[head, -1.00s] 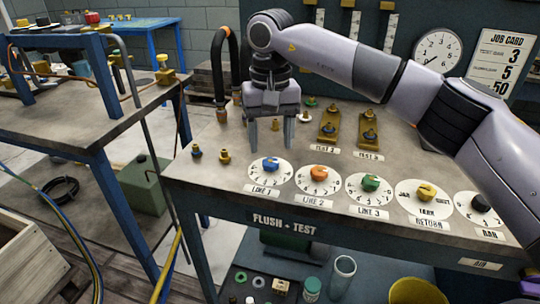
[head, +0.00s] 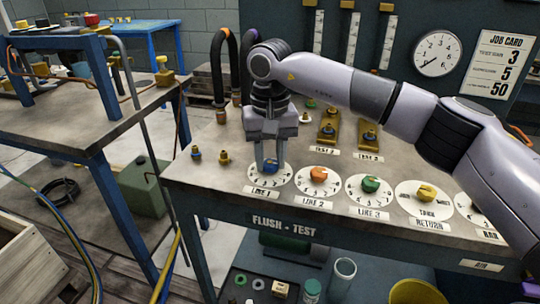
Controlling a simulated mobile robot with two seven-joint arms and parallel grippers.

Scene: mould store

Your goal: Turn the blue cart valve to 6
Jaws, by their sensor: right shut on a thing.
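The blue valve knob (head: 270,167) sits on a white numbered dial (head: 256,183) labelled LINE 1, at the left of a row of dials on the flush and test cart (head: 190,168). My right gripper (head: 270,165) points down over this dial, its fingers on either side of the blue knob and shut on it. The gripper hides the upper part of the knob and dial, so I cannot read the knob's setting. My left gripper is not in view.
An orange knob (head: 318,174), a green knob (head: 370,184) and a yellow knob (head: 426,192) stand on dials to the right. Two small brass fittings (head: 223,157) stand at the left. A gauge (head: 437,54) and a job card (head: 497,62) hang behind.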

